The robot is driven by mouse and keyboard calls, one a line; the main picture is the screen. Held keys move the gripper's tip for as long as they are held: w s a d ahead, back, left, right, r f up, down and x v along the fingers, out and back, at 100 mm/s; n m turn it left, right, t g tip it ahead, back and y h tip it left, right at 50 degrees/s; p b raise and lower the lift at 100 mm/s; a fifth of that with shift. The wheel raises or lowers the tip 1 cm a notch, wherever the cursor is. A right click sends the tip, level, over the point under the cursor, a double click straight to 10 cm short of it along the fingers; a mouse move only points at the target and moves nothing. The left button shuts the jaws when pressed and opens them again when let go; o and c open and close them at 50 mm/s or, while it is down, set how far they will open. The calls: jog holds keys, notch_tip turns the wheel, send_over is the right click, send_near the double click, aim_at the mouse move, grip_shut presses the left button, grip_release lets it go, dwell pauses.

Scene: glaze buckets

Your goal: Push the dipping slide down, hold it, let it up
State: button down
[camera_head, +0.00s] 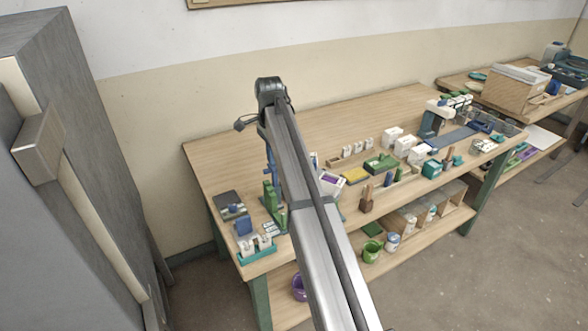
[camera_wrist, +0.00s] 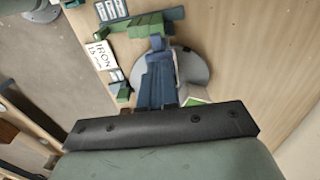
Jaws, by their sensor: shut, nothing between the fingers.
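The dipping slide stands at the left end of the bench, with a blue upright (camera_head: 270,162) and green parts (camera_head: 271,196) beside my arm, which hides much of it. In the wrist view its blue stepped body (camera_wrist: 158,78) shows from above, over a round grey base. A green bracket (camera_wrist: 143,25) lies just beyond it. My gripper (camera_wrist: 160,106) is shut and empty, close over the near end of the blue body. Its dark palm bar covers the view there, so I cannot tell whether the tips touch the slide. In the head view my arm hides the fingertips.
A teal rack with white pieces (camera_head: 256,250) and a dark tray (camera_head: 231,205) are at the bench's left end. Boxes (camera_head: 404,147) and small tools crowd the bench to the right. The wall is behind.

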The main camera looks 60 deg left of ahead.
aim_at(273, 166)
jog(key=shift+f, duration=2.2)
jog(key=shift+r, duration=0.2)
dwell(1.7)
jog(key=shift+r, duration=4.15)
